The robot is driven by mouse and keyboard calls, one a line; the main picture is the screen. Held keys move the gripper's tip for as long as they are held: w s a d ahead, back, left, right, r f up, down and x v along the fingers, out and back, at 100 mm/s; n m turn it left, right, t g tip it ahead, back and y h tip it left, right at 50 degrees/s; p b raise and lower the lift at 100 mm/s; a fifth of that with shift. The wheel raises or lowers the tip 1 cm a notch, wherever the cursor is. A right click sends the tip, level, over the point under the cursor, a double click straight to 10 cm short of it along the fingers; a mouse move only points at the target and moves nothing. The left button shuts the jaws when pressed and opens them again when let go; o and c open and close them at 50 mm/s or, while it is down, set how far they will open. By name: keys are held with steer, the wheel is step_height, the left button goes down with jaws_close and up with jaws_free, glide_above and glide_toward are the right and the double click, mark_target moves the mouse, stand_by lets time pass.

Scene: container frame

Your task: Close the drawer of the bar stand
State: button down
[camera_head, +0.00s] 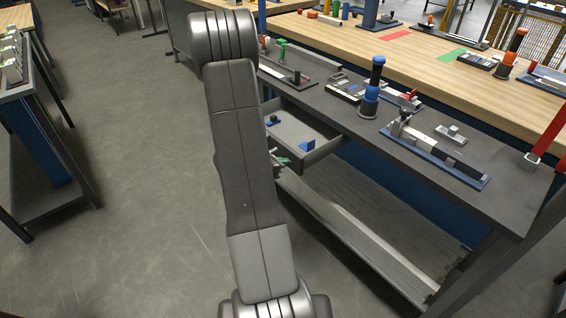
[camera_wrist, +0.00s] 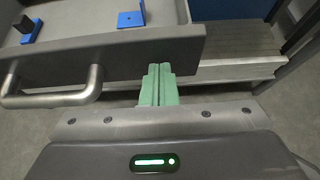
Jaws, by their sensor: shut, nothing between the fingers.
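The drawer (camera_head: 318,152) of the bar stand (camera_head: 510,200) is pulled out below the dark grey top. Its grey front panel (camera_wrist: 130,55) crosses the wrist view, with a metal bar handle (camera_wrist: 60,98) at the left. My gripper (camera_wrist: 158,70) has its green fingers shut together with nothing between them. The fingertips are at the front panel, right of the handle. I cannot tell whether they touch it. In the head view my arm hides most of the drawer front, and only a bit of the green fingers shows.
Small blue pieces lie inside the drawer, one at the right (camera_head: 307,146) and one at the left (camera_head: 272,121). Tools and a blue-topped post (camera_head: 373,90) stand on the top. A lower shelf (camera_head: 350,225) runs beneath. The floor at left (camera_head: 130,180) is clear.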

steer(key=b, duration=0.7)
glide_toward(328, 138)
steer(key=d, duration=0.4)
steer(key=d+f, duration=0.1)
steer(key=d, duration=0.1)
steer(key=shift+w+r, duration=0.15)
steer(key=shift+r, duration=0.1)
steer(key=shift+d+r, duration=0.1)
